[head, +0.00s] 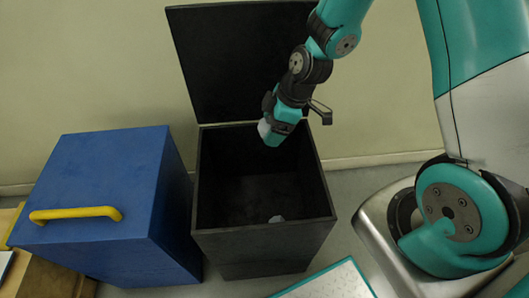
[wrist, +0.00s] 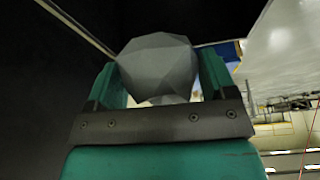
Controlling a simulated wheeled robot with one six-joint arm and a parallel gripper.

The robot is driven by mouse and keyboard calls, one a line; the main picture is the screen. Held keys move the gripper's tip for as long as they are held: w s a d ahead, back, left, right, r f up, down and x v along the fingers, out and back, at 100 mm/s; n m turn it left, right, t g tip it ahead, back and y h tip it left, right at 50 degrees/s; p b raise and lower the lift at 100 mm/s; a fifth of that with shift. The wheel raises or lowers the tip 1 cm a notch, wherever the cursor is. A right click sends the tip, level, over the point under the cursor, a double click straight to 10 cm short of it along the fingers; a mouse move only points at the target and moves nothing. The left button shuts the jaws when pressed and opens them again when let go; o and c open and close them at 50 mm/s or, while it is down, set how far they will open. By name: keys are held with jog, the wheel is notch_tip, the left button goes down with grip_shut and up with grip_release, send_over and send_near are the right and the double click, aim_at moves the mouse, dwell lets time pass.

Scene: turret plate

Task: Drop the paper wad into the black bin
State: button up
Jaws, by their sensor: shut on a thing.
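The black bin (head: 262,240) stands on the floor with its lid (head: 235,60) raised at the back. My gripper (head: 267,133) hangs over the rear part of its opening, tilted down to the left. It is shut on the paper wad (head: 263,128), a pale faceted lump partly hidden by the fingers. In the wrist view the grey wad (wrist: 158,65) sits between the two teal fingers. Dark surfaces fill the left of that view. I cannot tell whether the wad is above the rim or just below it. A small pale lump (head: 276,219) lies inside the bin near the front wall.
A closed blue bin (head: 100,180) with a yellow handle (head: 76,214) stands close on the left. A wooden piece of furniture (head: 45,275) is at the far left. A teal-edged pale surface (head: 330,283) lies in front of the black bin. A beige wall (head: 90,70) is behind.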

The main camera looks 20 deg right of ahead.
jog(key=n+b, duration=0.1)
jog(key=a+f+n+g, duration=0.1)
jog(key=n, duration=0.1)
jog(key=a+f+n+g+b, duration=0.1)
jog(key=n, duration=0.1)
jog(key=shift+s+a+f+b, duration=0.15)
jog(key=shift+s+f+b, duration=0.05)
jog(key=shift+f+b, duration=0.1)
notch_tip(320, 180, down, 6)
jog(key=b, duration=0.4)
jog(key=shift+r+b, duration=0.2)
jog(key=shift+b, duration=0.1)
jog(key=o, duration=0.8)
jog(key=shift+o, duration=0.2)
jog(key=p+v, duration=0.3)
jog(key=v, duration=1.4)
jog(key=shift+d+r+p, duration=0.15)
jog(key=shift+d+p, duration=0.2)
jog(key=shift+s, duration=0.1)
